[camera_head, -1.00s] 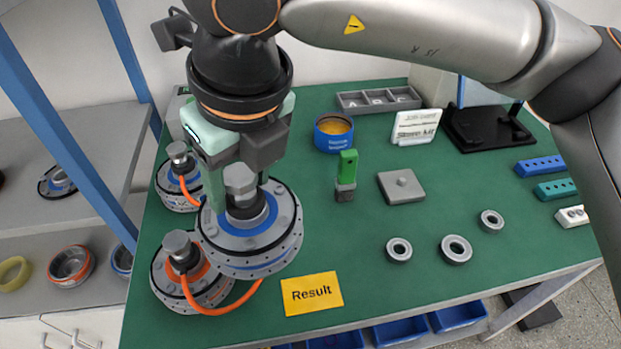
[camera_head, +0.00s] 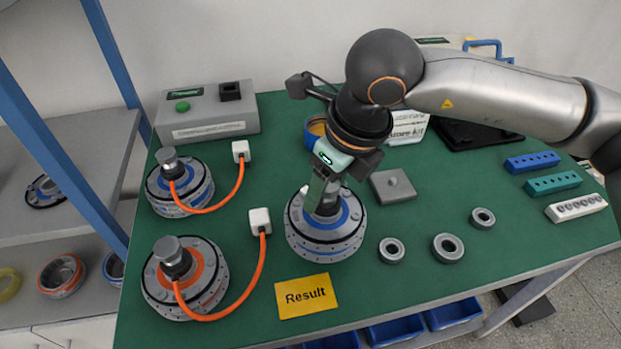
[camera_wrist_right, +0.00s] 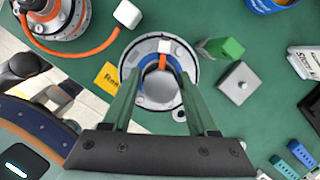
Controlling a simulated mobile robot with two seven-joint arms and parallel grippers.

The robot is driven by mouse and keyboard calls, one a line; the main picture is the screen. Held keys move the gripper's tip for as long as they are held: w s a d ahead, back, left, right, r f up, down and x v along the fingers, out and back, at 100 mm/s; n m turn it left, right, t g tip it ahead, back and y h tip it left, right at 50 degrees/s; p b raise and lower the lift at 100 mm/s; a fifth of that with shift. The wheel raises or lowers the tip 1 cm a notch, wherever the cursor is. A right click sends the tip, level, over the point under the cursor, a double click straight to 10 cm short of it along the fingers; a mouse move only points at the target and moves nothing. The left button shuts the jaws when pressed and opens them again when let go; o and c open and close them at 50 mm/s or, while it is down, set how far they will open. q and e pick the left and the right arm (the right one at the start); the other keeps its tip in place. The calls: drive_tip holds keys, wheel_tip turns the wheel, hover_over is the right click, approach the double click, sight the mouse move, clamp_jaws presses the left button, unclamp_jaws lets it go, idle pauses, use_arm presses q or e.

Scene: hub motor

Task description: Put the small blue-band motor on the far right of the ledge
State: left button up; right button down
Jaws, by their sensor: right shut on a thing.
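A blue-band motor (camera_head: 325,240) is in the middle of the green bench, under my right gripper (camera_head: 325,200). The gripper is shut on its raised centre part; in the right wrist view the fingers (camera_wrist_right: 158,88) reach down on either side over the motor (camera_wrist_right: 158,100). I cannot tell whether its base touches the bench. Another blue-band motor (camera_head: 180,192) stands at the back left with an orange cable. An orange-band motor (camera_head: 186,282) stands at the front left, also cabled. My left gripper is out of view.
A grey control box (camera_head: 208,112) stands behind. A blue post (camera_head: 68,150) rises between shelf and bench.

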sight(330, 205)
drive_tip(key=shift+w+d+f, duration=0.15)
drive_tip(key=shift+w, duration=0.05)
drive_tip(key=shift+w+d+f, duration=0.1)
drive_tip(key=shift+d+f, duration=0.1)
drive_tip(key=shift+f, duration=1.55)
drive_tip(key=shift+f, duration=0.15)
drive_tip(key=c, duration=0.6)
unclamp_jaws()
drive_tip(key=shift+f+b, duration=0.15)
drive_tip(key=shift+b, duration=0.15)
drive_tip(key=o, duration=0.4)
